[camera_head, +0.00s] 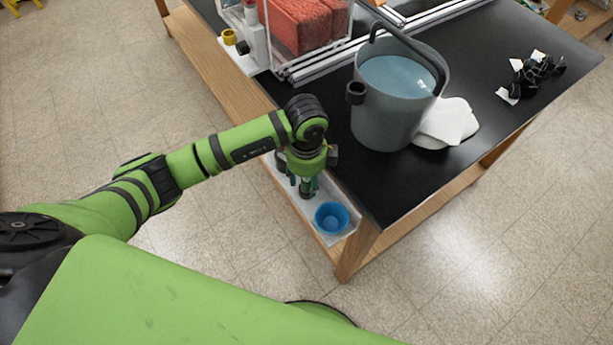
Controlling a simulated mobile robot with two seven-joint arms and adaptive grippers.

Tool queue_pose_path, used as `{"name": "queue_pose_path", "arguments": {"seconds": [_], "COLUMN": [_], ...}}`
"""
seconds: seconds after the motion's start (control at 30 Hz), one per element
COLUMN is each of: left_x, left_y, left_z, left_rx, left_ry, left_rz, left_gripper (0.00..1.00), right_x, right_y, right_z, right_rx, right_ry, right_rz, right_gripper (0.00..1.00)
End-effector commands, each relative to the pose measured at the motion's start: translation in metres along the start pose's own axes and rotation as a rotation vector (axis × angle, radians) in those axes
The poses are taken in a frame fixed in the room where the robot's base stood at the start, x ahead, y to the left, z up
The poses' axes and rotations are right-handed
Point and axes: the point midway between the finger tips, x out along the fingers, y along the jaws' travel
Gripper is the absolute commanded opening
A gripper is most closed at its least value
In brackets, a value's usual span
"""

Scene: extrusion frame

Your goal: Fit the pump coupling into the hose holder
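My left gripper (305,182) points down over the white tray at the near left edge of the black-topped table. A dark green and brownish piece shows at its fingers, but I cannot tell whether it is held or part of the gripper. I cannot pick out the pump coupling with certainty. My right gripper is not in view.
The grey bucket (384,125) holds water, and a dark bent tube (410,42) reaches into it. A white cloth (446,122) lies beside it. A blue cup (331,218) stands in the white tray (345,233).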

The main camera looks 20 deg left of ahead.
Motion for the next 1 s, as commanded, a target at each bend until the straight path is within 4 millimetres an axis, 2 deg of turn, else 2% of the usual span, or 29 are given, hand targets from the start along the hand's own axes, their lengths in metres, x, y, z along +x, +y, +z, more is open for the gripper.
{"name": "queue_pose_path", "arguments": {"seconds": [0.13,0.27,0.6,0.73,1.0], "left_x": [-0.004,-0.017,-0.088,-0.110,-0.123], "left_y": [0.000,-0.002,-0.002,-0.001,0.000], "left_z": [0.000,0.000,0.000,0.001,0.000], "left_rx": [0.000,0.001,0.001,0.001,0.000], "left_ry": [0.000,0.000,0.000,-0.002,-0.001], "left_rz": [0.000,-0.005,-0.007,-0.005,0.000], "left_gripper": [0.48,0.48,0.48,0.48,0.48], "right_x": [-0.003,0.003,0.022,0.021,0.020], "right_y": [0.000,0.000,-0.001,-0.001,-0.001], "right_z": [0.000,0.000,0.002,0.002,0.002], "right_rx": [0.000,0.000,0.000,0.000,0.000], "right_ry": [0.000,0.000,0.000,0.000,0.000], "right_rz": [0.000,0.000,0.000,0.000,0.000], "right_gripper": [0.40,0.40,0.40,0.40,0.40]}}
